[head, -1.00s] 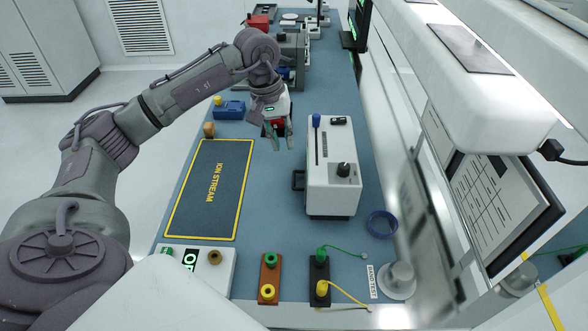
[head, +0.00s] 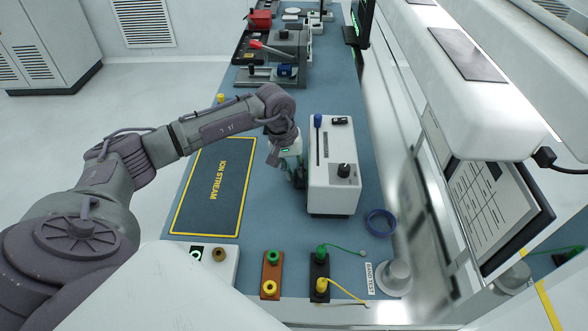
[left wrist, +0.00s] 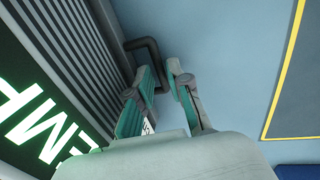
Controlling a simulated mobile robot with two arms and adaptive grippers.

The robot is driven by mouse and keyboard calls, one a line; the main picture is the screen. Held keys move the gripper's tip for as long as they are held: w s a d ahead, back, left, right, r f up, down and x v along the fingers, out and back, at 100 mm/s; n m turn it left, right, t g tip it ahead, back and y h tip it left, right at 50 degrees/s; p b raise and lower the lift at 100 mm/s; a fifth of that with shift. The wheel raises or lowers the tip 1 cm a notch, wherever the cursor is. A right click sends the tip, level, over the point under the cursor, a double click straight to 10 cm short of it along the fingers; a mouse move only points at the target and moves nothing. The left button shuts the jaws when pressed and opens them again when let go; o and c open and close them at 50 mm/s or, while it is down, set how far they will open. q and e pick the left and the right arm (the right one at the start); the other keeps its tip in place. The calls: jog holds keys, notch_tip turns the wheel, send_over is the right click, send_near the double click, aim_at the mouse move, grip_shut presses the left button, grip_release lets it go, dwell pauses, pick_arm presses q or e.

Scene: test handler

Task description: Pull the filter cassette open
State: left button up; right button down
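The white box-shaped unit (head: 334,190) stands on the blue bench, with a blue-topped lever and a black knob on top. A dark U-shaped handle (left wrist: 143,43) sticks out beside the ribbed dark face (left wrist: 85,40) in the left wrist view; I take it to be the filter cassette's handle. My left gripper (head: 297,181) is low at the unit's left side. In the left wrist view its green-padded fingers (left wrist: 158,68) are apart, with the handle's outer bar between or just beyond the tips. Contact cannot be told. In the head view the gripper largely hides the handle. My right gripper is not in view.
A dark yellow-edged mat marked ION STREAM (head: 205,212) lies left of the unit. A blue ring (head: 381,223) lies to its right. Terminal blocks and a yellow cable (head: 345,293) are at the front. Other equipment (head: 285,55) stands farther back.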

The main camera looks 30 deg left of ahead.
aim_at(266, 179)
pick_arm(q)
grip_shut()
jog(key=s+a+b, duration=0.1)
jog(key=a, duration=0.1)
jog(key=s+a+b, duration=0.1)
jog(key=a+b, duration=0.1)
jog(key=s+a+b, duration=0.1)
jog(key=s+a, duration=0.1)
jog(key=a, duration=0.1)
jog(key=shift+s+f, duration=0.1)
jog(key=shift+d, duration=0.1)
jog(key=shift+o, duration=0.8)
grip_release()
jog(key=shift+d, duration=0.1)
jog(key=shift+r, duration=0.25)
notch_tip(266, 179, up, 12)
jog(key=s+a, duration=0.1)
jog(key=a, duration=0.1)
jog(key=shift+f, duration=0.2)
